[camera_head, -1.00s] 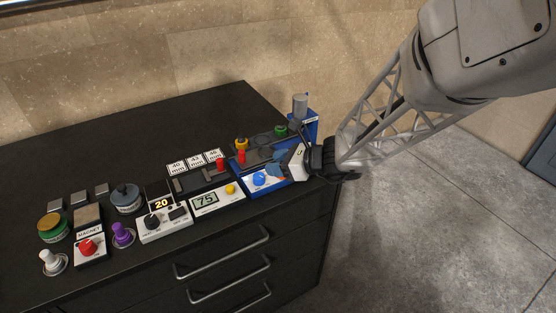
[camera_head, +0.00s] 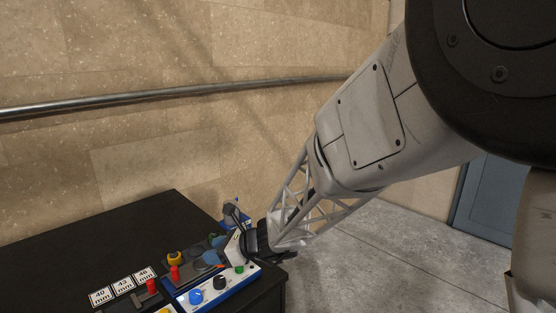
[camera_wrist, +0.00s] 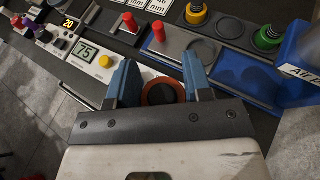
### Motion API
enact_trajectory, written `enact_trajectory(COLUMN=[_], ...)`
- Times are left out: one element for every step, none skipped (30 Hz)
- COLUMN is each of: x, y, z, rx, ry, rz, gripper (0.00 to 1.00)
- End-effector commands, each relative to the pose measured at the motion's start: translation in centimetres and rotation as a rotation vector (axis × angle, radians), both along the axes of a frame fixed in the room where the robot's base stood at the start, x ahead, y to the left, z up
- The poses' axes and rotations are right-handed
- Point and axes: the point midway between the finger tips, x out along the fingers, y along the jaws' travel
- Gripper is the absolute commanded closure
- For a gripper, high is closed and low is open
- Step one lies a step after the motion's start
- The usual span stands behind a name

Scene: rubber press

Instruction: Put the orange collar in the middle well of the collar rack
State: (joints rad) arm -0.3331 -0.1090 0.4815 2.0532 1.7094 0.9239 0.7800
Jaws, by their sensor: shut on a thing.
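The orange collar (camera_wrist: 147,92) is a ring with a dark centre, between the two blue fingers of my gripper (camera_wrist: 160,77) in the wrist view. My gripper is shut on it. The dark collar rack (camera_wrist: 247,40) lies ahead of the fingertips. Its middle well (camera_wrist: 230,27) is an empty dark round. A yellow collar (camera_wrist: 196,13) sits in the well left of it, and a green collar (camera_wrist: 268,38) in the well to the right. In the head view my gripper (camera_head: 217,250) is over the table's right end and hides part of the rack; the yellow collar (camera_head: 174,258) shows there.
A blue box (camera_wrist: 300,55) with lettering stands right of the rack. Left are a red knob or lever (camera_wrist: 158,32), another red one (camera_wrist: 130,22), a panel reading 75 (camera_wrist: 87,50) and a yellow button (camera_wrist: 105,61). In the head view a control panel (camera_head: 208,291) lies in front.

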Motion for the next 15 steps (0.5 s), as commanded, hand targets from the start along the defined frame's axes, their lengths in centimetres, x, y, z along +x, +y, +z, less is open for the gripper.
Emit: enact_trajectory(x=[1.4,2.2,3.3,4.2,5.1,6.3,7.2,8.1,9.3,10.2,11.1,12.4,13.3,14.3,15.6], y=[0.0,-0.1,-0.2,-0.3,-0.4,-0.6,-0.8,-1.0,-1.3,-1.5,-1.9,-2.4,-2.8,-3.3,-4.1], z=[1.3,1.9,2.9,3.7,4.5,5.5,6.3,7.1,8.0,8.7,9.3,10.0,10.4,10.7,10.9], rx=[0.002,0.001,0.002,0.001,0.001,0.001,0.001,0.001,0.001,0.001,0.001,0.001,0.002,0.001,0.0], ry=[-0.005,-0.005,-0.006,-0.005,-0.005,-0.005,-0.005,-0.006,-0.004,-0.004,-0.003,-0.003,-0.002,-0.001,0.0], rz=[-0.023,-0.038,-0.06,-0.076,-0.093,-0.116,-0.134,-0.151,-0.176,-0.193,-0.213,-0.24,-0.261,-0.283,-0.313], gripper=[0.84,0.84,0.84,0.84,0.84,0.84,0.84,0.84,0.84,0.84,0.84,0.84,0.84,0.84,0.84])
